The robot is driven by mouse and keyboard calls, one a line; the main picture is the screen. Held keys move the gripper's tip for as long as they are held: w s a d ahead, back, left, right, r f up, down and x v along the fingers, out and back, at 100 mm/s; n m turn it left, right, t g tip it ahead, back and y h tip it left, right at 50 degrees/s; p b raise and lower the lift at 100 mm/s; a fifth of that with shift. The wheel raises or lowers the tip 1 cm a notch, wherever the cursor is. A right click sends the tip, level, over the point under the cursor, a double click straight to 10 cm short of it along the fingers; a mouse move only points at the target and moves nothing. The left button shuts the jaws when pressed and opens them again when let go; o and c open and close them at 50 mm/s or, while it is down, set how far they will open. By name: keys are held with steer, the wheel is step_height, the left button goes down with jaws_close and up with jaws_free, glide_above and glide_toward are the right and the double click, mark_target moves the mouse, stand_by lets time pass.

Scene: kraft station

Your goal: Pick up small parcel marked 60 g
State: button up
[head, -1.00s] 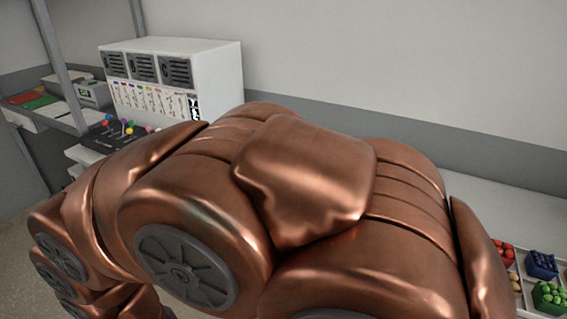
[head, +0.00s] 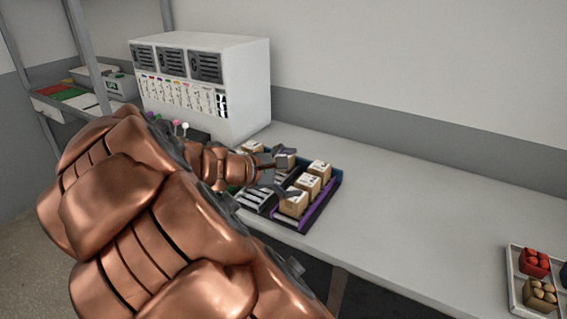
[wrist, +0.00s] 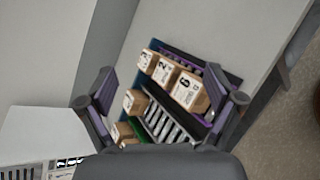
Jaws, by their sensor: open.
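Several small tan parcels stand in a dark tray (head: 322,207) on the bench. In the wrist view, the nearest parcel in the right-hand row (wrist: 189,91) bears a mark that looks like a 6; the full text is not legible. Behind it are a parcel that seems marked 2 (wrist: 165,71) and another (wrist: 147,59). A parcel (wrist: 134,103) and one more (wrist: 122,132) stand on the tray's left side. My gripper (head: 282,172) is open and empty, with its fingers above the tray and apart from the parcels in the wrist view.
A white cabinet (head: 240,90) with dark vents stands behind and left of the tray. A white divided tray (head: 514,290) with red and tan items lies at far right. The bench (head: 420,210) between is clear. A shelf rack (head: 85,50) is at far left.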

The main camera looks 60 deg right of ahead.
steer(key=w+d+r+n+t+h, duration=0.15)
steer(key=w+d+n+h, duration=0.35)
steer(key=w+d+n, duration=0.5)
steer(key=w+d+f+n+t, duration=0.1)
steer(key=w+f, duration=0.1)
steer(key=f, duration=0.2)
steer(key=w+d+f+n+t, duration=0.2)
steer(key=f, duration=0.3)
steer(key=w+d+f+n+t+p, duration=0.1)
steer(key=w+f+n, duration=0.1)
steer(key=f, duration=0.3)
steer(key=shift+w+d+h, duration=0.3)
steer(key=shift+w+d+p, duration=0.15)
steer(key=shift+d+p, duration=1.15)
steer(key=shift+d, duration=2.45)
steer(key=c, duration=1.2)
steer(key=shift+c, duration=0.2)
